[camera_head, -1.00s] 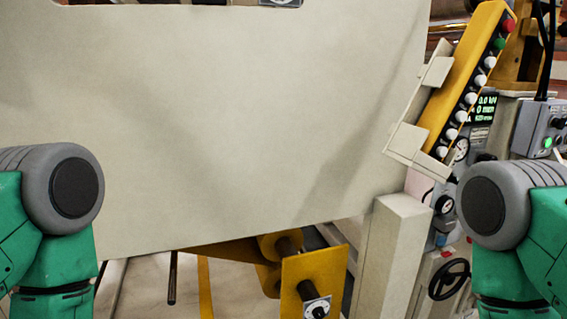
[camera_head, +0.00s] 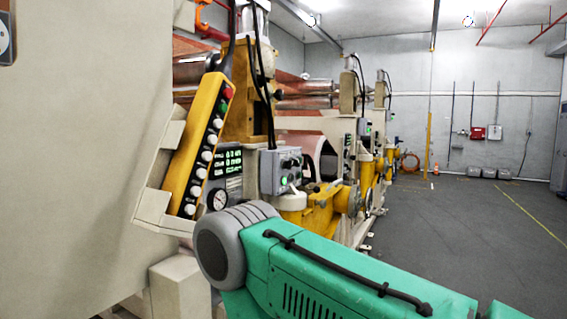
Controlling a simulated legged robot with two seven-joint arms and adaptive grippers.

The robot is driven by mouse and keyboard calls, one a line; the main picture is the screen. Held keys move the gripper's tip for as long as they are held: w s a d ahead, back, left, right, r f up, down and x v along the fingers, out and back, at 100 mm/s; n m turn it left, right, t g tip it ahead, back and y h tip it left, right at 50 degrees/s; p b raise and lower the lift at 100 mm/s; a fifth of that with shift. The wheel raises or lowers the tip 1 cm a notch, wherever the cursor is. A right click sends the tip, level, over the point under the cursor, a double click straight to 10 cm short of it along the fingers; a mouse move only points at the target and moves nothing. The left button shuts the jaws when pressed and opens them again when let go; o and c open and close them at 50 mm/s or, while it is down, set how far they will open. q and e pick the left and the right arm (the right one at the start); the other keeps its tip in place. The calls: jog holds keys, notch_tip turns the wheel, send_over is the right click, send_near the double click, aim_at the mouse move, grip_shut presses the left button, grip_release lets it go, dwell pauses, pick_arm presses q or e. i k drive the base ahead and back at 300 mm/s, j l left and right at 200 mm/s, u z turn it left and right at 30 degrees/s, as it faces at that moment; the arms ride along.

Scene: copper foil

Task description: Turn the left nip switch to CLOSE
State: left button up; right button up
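No switch in view can be read as the left nip switch. A grey control box (camera_head: 281,171) with small dark knobs and a lit green button stands near the middle. Left of it, a tilted yellow button panel (camera_head: 201,125) carries a red button, a green one and several white ones. The labels are too small to read. Neither of my grippers is in view. A green and grey link of my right arm crosses the lower middle and hides what lies behind it.
A large pale machine panel (camera_head: 70,160) fills the left side. A dark display (camera_head: 222,165) with green text and a round gauge (camera_head: 218,199) sit beside the yellow panel. More machine stations recede behind. Open grey floor (camera_head: 470,215) lies to the right, with a wall behind.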

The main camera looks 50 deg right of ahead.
aim_at(287, 164)
jog(key=i+l+u, duration=0.1)
jog(key=l+u, duration=0.15)
jog(key=l, duration=1.1)
jog(key=l+u, duration=0.25)
jog(key=l, duration=1.05)
